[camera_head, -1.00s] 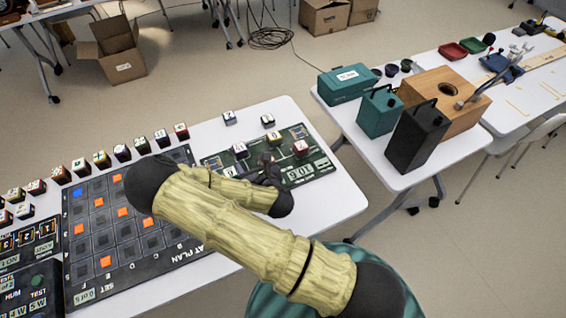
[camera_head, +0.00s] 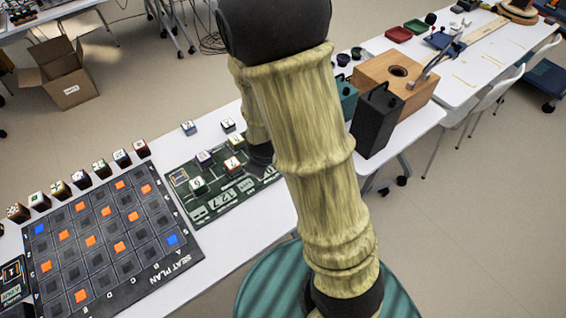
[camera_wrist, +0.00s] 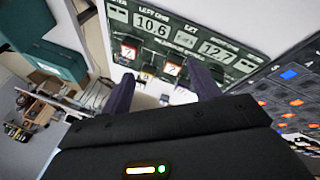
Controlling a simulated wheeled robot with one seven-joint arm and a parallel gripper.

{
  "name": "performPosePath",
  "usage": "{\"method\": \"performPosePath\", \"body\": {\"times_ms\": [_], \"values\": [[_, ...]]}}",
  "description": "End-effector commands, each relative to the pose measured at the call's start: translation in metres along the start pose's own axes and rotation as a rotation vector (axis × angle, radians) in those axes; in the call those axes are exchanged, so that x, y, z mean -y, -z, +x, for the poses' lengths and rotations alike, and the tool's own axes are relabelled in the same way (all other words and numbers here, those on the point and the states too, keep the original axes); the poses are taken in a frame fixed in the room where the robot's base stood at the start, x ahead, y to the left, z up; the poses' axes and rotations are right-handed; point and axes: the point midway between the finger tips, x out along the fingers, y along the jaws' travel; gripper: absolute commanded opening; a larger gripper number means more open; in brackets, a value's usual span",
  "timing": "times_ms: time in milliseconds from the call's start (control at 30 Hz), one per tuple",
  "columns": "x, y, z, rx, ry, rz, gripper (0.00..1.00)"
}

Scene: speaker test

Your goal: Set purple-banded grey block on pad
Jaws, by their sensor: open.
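My gripper (camera_wrist: 160,72) is open and empty in the wrist view, its two dark fingers apart above the board and table edge. In the head view my arm hides most of it. The green pad board (camera_head: 232,192) has number displays; the wrist view shows 10.6 and 12.7. A small block with purplish sides (camera_head: 205,158) sits on the board, and a greyish block with a bluish-purple tint (camera_head: 188,128) stands on the table behind it. I cannot tell which is the purple-banded grey one. A red-sided block (camera_wrist: 130,51) and an orange-sided block (camera_wrist: 172,68) are on the board.
Another small block (camera_head: 228,125) stands behind the board. A black seat-plan board (camera_head: 108,232) with orange and blue cells lies left, with a row of blocks behind it. A black case (camera_head: 377,122) and a wooden box (camera_head: 400,85) stand on the right table.

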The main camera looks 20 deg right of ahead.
Motion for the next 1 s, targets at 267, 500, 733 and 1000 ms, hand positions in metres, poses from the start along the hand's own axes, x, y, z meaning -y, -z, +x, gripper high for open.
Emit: {"method": "performPosePath", "body": {"times_ms": [267, 500, 733, 1000], "values": [[0.002, -0.035, -0.083, 0.104, 0.107, 0.581, 0.61], [0.011, -0.054, -0.116, 0.182, 0.122, 0.805, 0.61], [0.012, -0.054, -0.116, 0.185, 0.123, 0.808, 0.61], [0.002, -0.046, -0.141, 0.184, 0.123, 0.807, 0.61]]}}
